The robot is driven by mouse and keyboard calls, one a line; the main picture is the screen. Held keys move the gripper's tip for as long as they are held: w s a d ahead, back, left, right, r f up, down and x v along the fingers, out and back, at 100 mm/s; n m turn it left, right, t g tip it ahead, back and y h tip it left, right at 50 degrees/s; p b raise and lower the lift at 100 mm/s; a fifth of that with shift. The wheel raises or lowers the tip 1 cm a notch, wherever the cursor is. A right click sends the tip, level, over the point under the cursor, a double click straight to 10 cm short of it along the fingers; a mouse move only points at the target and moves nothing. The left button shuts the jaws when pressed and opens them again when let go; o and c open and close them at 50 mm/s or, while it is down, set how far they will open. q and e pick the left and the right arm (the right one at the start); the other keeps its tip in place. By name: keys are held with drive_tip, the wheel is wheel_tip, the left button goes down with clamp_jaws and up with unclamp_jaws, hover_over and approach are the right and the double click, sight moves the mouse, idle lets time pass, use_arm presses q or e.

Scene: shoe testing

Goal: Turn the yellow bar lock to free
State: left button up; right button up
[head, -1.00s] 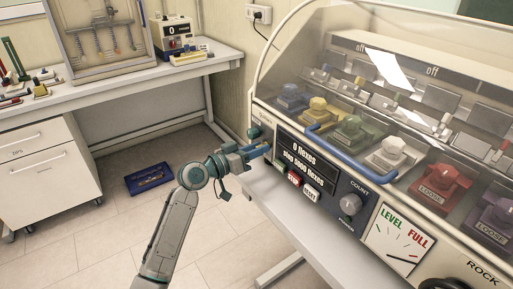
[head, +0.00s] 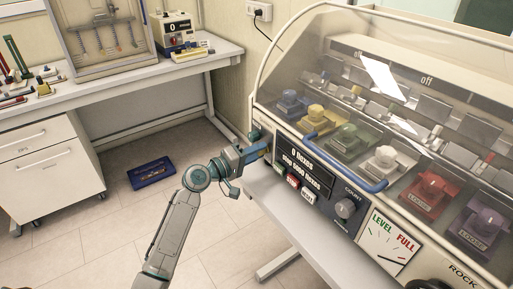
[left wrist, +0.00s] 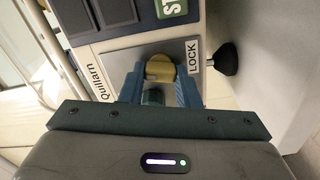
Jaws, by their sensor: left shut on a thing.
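The yellow bar lock (left wrist: 160,68) is on the machine's front panel, beside a white LOCK label (left wrist: 193,57) in the left wrist view. My left gripper (left wrist: 160,82) is shut on it, with a blue finger on either side. The fingers hide part of the bar, and I cannot tell its exact turn. In the head view my left gripper (head: 262,150) is at the left end of the machine's front. My right gripper is not in view.
The machine's display (head: 305,172), buttons and a count knob (head: 345,208) lie just right of my gripper. A blue handle bar (head: 345,165) crosses the clear cover (head: 330,60) above. A workbench (head: 120,85) stands at left. A blue tray (head: 151,173) lies on the open floor.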

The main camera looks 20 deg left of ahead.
use_arm(q)
drive_tip(key=shift+n+p, duration=0.75)
drive_tip(key=shift+n, duration=0.75)
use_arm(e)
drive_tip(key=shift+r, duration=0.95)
use_arm(q)
drive_tip(key=shift+f, duration=0.1)
drive_tip(key=o, duration=0.7)
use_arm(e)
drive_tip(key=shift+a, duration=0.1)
use_arm(q)
drive_tip(key=shift+a, duration=0.1)
